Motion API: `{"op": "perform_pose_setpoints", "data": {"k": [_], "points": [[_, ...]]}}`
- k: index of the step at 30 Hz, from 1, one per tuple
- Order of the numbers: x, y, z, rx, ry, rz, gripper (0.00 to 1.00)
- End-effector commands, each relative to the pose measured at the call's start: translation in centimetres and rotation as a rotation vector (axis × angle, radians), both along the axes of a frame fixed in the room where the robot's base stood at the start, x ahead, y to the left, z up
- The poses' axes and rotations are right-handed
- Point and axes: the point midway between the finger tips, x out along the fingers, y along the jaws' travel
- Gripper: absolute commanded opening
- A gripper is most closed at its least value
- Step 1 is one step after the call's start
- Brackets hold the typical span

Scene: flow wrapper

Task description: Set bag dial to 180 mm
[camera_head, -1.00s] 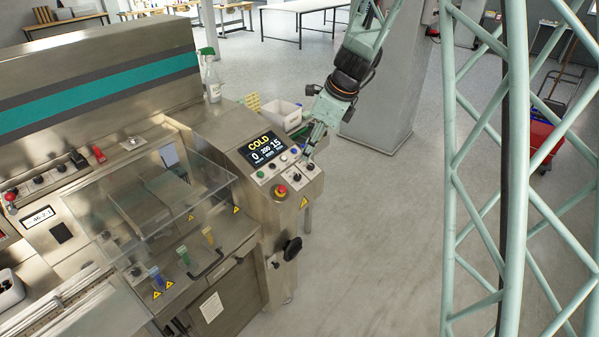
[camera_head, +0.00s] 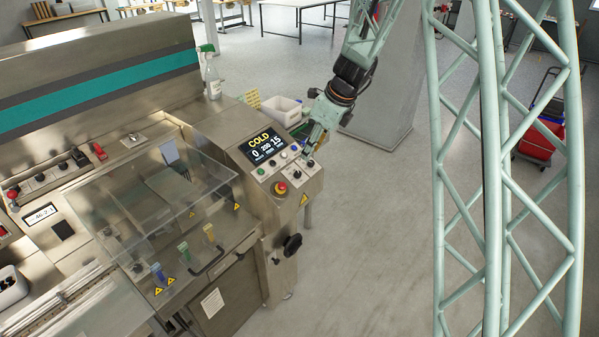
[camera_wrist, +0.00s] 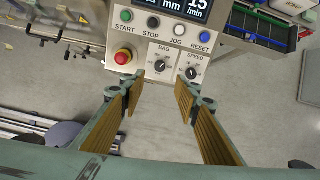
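The bag dial (camera_wrist: 160,66) is a black knob on a white plate marked BAG, on the control panel in the wrist view. The speed dial (camera_wrist: 191,73) sits to its right under SPEED. My gripper (camera_wrist: 159,88) is open and empty, with its two tan-padded fingers spread either side below the dials. The fingertips appear apart from the bag dial, which shows between them. In the head view my gripper (camera_head: 311,150) is over the panel's right part and partly hides the dials. The display (camera_head: 263,146) reads COLD, with 0, 200 and 15.
A red emergency stop (camera_wrist: 123,56) is left of the bag dial. START, STOP, JOG and RESET buttons (camera_wrist: 152,23) lie above the dials. A white bin (camera_head: 282,110) and a spray bottle (camera_head: 212,78) stand behind the panel. Open floor lies right of the machine.

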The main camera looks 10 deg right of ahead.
Motion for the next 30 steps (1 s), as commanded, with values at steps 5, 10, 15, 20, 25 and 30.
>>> {"op": "perform_pose_setpoints", "data": {"k": [5, 10, 15, 20, 25, 30], "points": [[0.3, 0.3, -1.0, 0.001, 0.001, 0.0, 0.29], [0.7, 0.6, -2.5, 0.001, 0.002, 0.001, 0.29], [1.3, 1.0, -4.2, 0.0, 0.001, 0.0, 0.29], [1.8, 1.4, -5.8, 0.0, 0.002, 0.002, 0.29], [2.4, 1.9, -7.5, -0.001, 0.002, 0.001, 0.29], [3.0, 2.3, -9.2, 0.0, 0.001, 0.001, 0.29]]}}
